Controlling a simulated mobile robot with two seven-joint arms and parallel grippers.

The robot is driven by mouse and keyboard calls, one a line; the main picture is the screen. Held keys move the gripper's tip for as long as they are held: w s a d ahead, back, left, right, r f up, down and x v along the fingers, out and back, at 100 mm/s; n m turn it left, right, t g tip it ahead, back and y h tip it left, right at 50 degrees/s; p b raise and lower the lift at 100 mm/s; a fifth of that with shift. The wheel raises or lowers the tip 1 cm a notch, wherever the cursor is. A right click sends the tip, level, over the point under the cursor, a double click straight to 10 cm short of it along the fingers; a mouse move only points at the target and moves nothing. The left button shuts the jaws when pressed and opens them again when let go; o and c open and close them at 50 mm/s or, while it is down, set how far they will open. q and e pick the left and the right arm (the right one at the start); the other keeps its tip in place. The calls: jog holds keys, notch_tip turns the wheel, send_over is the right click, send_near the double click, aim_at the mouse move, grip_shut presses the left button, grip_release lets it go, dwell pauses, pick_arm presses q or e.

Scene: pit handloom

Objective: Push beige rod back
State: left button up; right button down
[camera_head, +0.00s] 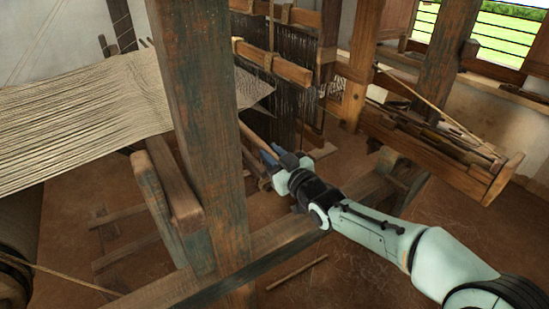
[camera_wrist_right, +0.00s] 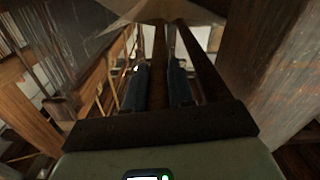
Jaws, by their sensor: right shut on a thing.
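The beige rod (camera_head: 252,137) shows in the head view as a slanting bar just beyond my right gripper, running up and left toward the edge of the woven cloth. My right gripper (camera_head: 272,156) reaches in from the lower right, its dark blue fingers at the near end of the rod. In the right wrist view, the two fingers (camera_wrist_right: 157,82) stand on either side of a brown, shaded rod (camera_wrist_right: 159,55), shut on it. The rod's far end is hidden under the pale cloth. My left gripper is not in view.
A thick wooden post (camera_head: 206,120) stands just left of my right gripper. The cloth (camera_head: 80,112) stretches across the left. A low beam (camera_head: 285,232) runs below my wrist. A thin stick (camera_head: 297,272) lies on the floor.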

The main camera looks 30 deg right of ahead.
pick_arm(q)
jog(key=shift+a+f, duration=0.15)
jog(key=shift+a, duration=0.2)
pick_arm(e)
jog(key=shift+a+f, duration=0.1)
jog(key=shift+a, duration=0.25)
jog(key=c, duration=1)
grip_release()
jog(key=shift+a, duration=0.1)
jog(key=shift+o, duration=0.2)
